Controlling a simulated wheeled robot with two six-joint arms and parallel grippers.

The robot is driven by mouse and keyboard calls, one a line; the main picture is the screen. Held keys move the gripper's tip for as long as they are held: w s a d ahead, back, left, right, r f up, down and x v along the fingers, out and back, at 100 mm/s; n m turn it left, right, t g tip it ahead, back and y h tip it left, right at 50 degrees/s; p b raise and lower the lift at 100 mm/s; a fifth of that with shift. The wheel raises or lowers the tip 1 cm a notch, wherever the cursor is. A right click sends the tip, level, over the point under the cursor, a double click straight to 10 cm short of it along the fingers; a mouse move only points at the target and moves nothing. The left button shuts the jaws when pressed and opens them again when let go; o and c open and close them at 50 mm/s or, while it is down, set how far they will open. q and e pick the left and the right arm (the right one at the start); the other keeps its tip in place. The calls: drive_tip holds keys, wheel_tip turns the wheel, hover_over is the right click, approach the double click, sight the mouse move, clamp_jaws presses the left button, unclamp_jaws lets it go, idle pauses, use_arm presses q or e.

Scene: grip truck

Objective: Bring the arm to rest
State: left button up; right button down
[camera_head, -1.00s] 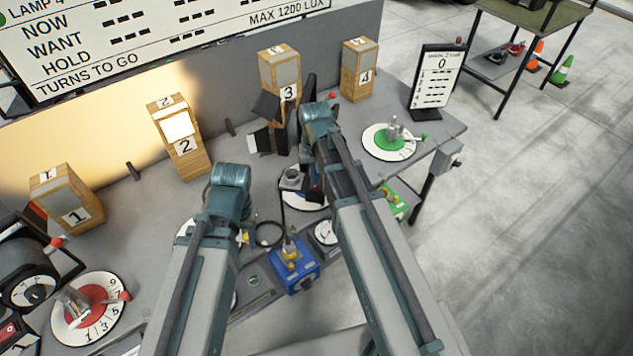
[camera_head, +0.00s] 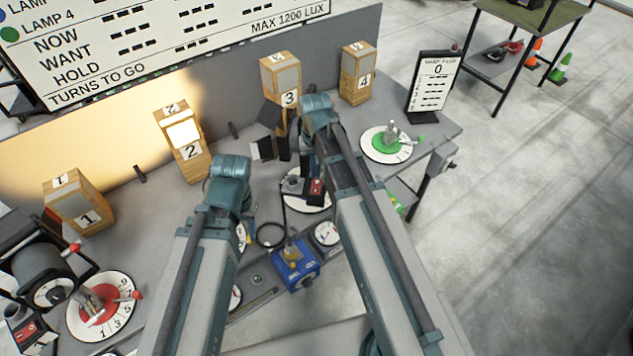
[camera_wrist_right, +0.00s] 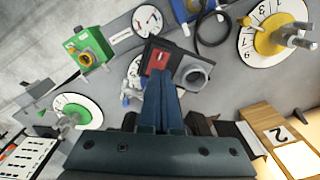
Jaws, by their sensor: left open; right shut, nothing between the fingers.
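My right arm (camera_head: 350,190) reaches over the bench in the head view, with its gripper hidden behind the arm. In the right wrist view, my right gripper (camera_wrist_right: 161,78) is shut and empty. Its fingertips overlap the lower edge of a black box with a red switch (camera_wrist_right: 160,58) and grey knob; I cannot tell whether they touch. My left arm (camera_head: 212,250) also extends over the bench. Its gripper fingers do not show in either view.
Numbered wooden lamp boxes stand along the back, including lit box 2 (camera_head: 182,145) and box 3 (camera_head: 281,85) with black flaps. A red dial (camera_head: 118,318), green dial (camera_head: 372,148), blue box (camera_head: 296,272) and small sign (camera_head: 433,85) are on the bench. Open floor lies right.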

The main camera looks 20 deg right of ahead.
drive_tip(key=shift+r, duration=0.25)
drive_tip(key=shift+s+a+f+b, duration=0.2)
drive_tip(key=shift+f+b, duration=0.1)
drive_tip(key=s+a+f+n+h+b, duration=0.1)
drive_tip(key=s+a+f+n+b, duration=0.4)
drive_tip(key=s+a+f+b, duration=0.5)
drive_tip(key=s+f+b, duration=0.4)
drive_tip(key=shift+n, duration=0.4)
